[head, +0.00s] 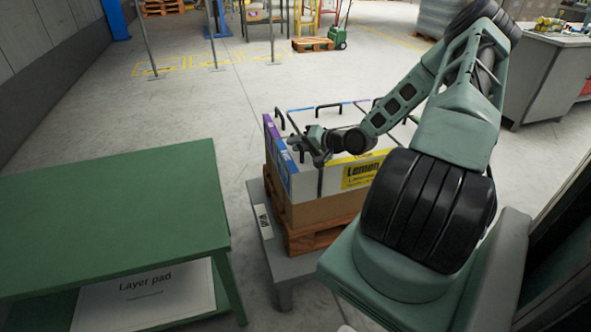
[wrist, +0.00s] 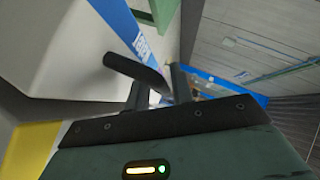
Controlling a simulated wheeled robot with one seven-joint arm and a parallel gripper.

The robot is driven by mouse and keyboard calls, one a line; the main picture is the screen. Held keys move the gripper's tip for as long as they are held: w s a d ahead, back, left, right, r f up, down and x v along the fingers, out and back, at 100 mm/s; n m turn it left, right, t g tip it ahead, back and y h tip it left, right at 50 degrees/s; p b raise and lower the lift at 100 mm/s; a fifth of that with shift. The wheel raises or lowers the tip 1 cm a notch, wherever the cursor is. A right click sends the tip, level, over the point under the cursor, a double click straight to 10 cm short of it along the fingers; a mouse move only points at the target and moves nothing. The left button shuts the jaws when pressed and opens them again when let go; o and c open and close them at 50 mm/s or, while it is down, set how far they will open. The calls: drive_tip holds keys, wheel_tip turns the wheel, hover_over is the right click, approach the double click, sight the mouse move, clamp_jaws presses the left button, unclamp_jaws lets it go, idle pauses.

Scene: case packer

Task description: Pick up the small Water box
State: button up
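Boxes with black top handles stand on a wooden pallet in the head view. A white box with blue edging (head: 281,168) is at the near left corner; I cannot read a Water label on it. My gripper (head: 309,146) is at its top near edge, with the fingers apart. In the wrist view my gripper (wrist: 158,88) shows two dark fingers with a gap between them. A blue stripe with white lettering (wrist: 143,45) lies just beyond them, too blurred to read. A dark bar crosses by the left finger; I cannot tell whether it is a handle.
A box with a yellow Lemon label (head: 365,172) sits to the right of my gripper. The wooden pallet (head: 311,237) rests on a grey stand (head: 270,250). A green table (head: 110,205) with a Layer pad stack (head: 150,290) below is at left.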

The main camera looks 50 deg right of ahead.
clamp_jaws()
idle(1.3)
